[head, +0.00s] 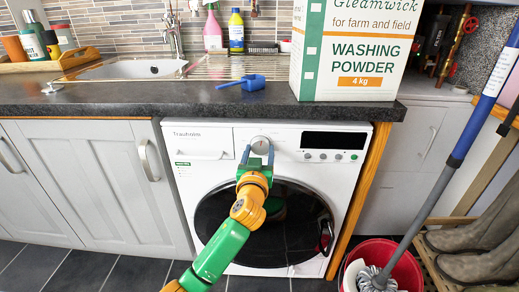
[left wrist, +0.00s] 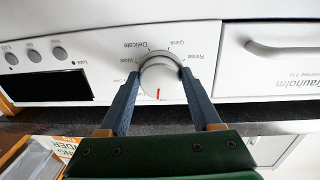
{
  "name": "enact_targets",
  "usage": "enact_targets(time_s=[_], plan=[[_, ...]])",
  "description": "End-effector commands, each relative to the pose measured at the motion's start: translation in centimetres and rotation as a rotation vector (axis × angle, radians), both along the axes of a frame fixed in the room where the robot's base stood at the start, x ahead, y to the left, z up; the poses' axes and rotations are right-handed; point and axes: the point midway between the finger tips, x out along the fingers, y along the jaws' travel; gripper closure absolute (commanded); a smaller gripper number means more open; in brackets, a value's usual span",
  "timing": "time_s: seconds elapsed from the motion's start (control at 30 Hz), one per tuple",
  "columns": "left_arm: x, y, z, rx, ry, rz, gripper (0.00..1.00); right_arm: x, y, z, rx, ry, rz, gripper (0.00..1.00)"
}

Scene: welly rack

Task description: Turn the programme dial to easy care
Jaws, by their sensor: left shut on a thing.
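The programme dial (head: 260,141) is a round light knob on the front panel of the white washing machine (head: 185,165), left of the black display. In the left wrist view the dial (left wrist: 160,72) shows a red mark pointing down the picture, toward the worktop side. Labels around it include Delicate, Quick and Rinse; a label at its lower left is too small to read fully. My left gripper (head: 258,154) has its blue-grey fingers on either side of the dial, shut on it; they also show in the left wrist view (left wrist: 160,88). My right gripper is out of view.
A sink (head: 135,70) is at the back left. A mop (head: 440,185) in a red bucket (head: 400,272) and boots (head: 480,240) are at the right.

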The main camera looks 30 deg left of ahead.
Motion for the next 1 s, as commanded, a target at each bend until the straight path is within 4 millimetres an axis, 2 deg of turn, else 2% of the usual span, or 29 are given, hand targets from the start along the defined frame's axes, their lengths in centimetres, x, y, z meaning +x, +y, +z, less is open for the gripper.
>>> enact_targets(time_s=[0.03, 0.43, 0.57, 1.0], plan=[[0.0, 0.0, 0.3, 0.028, 0.022, 0.001, 0.91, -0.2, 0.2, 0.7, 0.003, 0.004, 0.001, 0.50], [-0.1, 0.1, 0.4, 0.352, 0.221, 0.000, 0.91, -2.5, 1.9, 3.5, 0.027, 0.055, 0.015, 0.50], [-0.1, 0.2, 0.4, 0.458, 0.285, -0.001, 0.91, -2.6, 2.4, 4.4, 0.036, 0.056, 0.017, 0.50], [-0.2, 0.2, 0.5, 0.797, 0.492, -0.003, 0.91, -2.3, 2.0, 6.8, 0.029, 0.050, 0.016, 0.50]])
